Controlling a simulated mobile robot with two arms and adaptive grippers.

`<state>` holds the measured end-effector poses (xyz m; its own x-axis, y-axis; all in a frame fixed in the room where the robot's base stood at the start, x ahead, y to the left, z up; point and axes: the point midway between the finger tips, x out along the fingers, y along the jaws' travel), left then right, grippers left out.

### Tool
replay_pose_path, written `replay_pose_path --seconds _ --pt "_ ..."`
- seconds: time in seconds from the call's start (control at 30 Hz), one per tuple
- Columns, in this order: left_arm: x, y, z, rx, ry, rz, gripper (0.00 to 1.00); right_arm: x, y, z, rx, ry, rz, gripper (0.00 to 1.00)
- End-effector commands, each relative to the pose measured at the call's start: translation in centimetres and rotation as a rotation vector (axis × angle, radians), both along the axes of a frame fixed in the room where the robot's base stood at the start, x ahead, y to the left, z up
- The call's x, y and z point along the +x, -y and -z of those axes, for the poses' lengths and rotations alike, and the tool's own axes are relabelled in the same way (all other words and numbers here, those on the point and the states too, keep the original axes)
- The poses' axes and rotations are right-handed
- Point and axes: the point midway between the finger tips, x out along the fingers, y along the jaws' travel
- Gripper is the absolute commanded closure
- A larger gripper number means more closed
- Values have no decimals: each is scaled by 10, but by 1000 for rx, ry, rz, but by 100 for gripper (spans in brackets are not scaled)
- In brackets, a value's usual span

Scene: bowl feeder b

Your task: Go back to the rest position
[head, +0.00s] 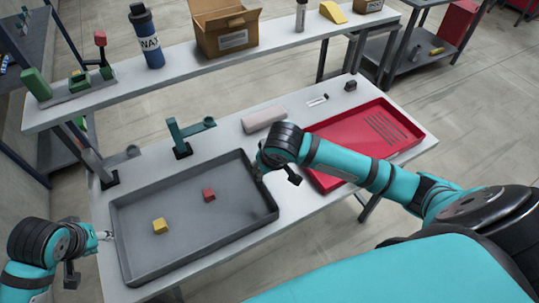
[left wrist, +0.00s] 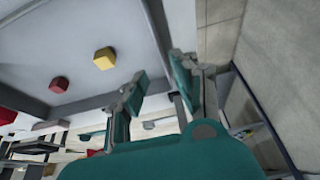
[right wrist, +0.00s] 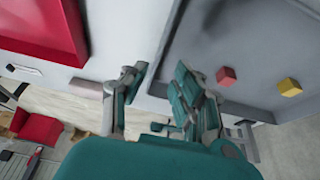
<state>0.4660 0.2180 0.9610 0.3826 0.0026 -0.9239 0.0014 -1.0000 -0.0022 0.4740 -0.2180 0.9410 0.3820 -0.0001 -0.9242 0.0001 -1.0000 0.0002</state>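My left gripper (head: 106,236) is at the left wall of the grey tray (head: 196,255). In the left wrist view its fingers (left wrist: 160,72) are apart, with the tray's edge showing beyond and between them. My right gripper is mostly hidden behind its own wrist in the head view, close to the tray's right wall. In the right wrist view its fingers (right wrist: 158,72) are apart and hold nothing. A yellow cube (head: 160,226) and a red cube (head: 209,195) lie inside the tray, away from both grippers.
A red tray (head: 335,182) lies right of the grey tray, under my right arm. Teal fixture (head: 182,148) and pinkish block (head: 263,119) stand behind. A back shelf holds an open cardboard box (head: 225,42), a blue bottle (head: 148,40) and a green fixture (head: 38,84).

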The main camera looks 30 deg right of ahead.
Motion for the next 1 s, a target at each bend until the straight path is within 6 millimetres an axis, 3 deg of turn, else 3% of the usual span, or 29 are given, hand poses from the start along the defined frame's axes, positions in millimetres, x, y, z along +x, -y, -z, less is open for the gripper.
replay_pose_path --seconds 0.2,0.77,0.87,1.0 --pt "0 0 0 0 0 0 71 -7 0 -18 0 1 1 71" --pt "-1 1 1 -1 -1 3 71 -9 -1 -19 1 0 -3 71" --pt "-12 9 7 -11 -5 26 71 -19 -12 -13 16 -3 -35 71" --pt "-51 31 24 -43 -14 100 71 -57 -43 2 59 -3 -129 71"
